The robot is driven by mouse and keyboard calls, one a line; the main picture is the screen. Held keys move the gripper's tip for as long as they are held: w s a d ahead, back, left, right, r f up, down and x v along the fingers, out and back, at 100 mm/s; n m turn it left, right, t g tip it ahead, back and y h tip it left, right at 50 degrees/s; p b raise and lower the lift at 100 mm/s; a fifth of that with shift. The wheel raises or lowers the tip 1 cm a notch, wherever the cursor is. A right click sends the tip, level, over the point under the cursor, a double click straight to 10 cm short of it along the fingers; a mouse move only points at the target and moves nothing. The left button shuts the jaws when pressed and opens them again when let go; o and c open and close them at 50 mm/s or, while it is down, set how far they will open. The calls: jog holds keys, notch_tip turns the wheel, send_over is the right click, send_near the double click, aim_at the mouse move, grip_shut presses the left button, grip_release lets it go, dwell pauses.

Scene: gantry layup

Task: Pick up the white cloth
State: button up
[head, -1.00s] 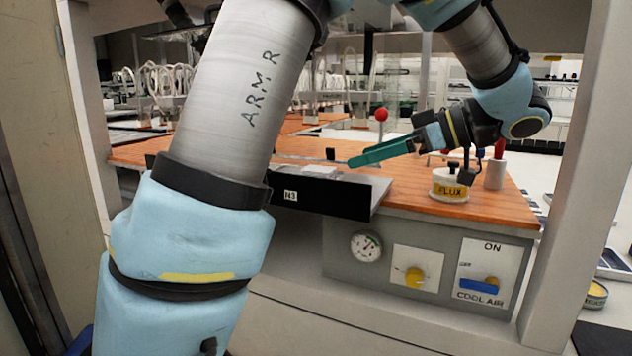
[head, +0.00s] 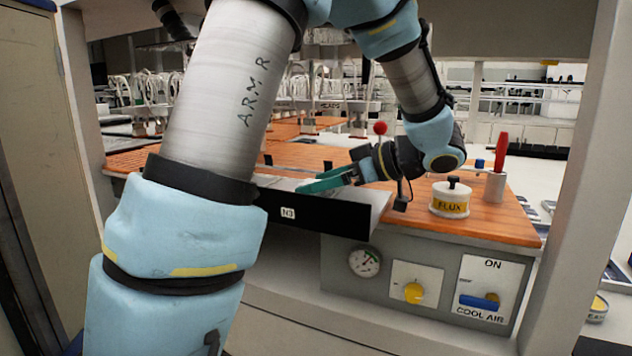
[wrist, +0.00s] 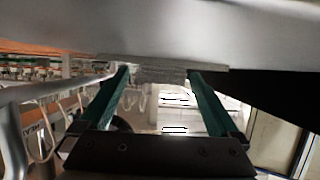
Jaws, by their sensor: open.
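My gripper (head: 303,186), with green fingers, is low over the grey tray top (head: 365,194) behind the black N3 panel. Its fingers look open. The white cloth is mostly hidden by the fingers in the head view; only a small pale patch (head: 308,181) shows beside their tips. In the wrist view my gripper (wrist: 162,76) has its two fingers apart. A pale grey, woven-looking patch, which looks like the cloth (wrist: 160,75), lies between the fingertips. I cannot tell whether the fingers touch it.
The black N3 panel (head: 325,213) edges the tray at the front. A red-knobbed lever (head: 380,128) stands close behind my gripper. A FLUX pot (head: 450,198) and a red-topped white holder (head: 495,186) stand to the right on the wooden bench (head: 510,225). Gantry posts flank the bench.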

jog(key=shift+w+a+f, duration=0.15)
jog(key=shift+w+a, duration=0.05)
jog(key=shift+a, duration=0.15)
jog(key=c, duration=1.4)
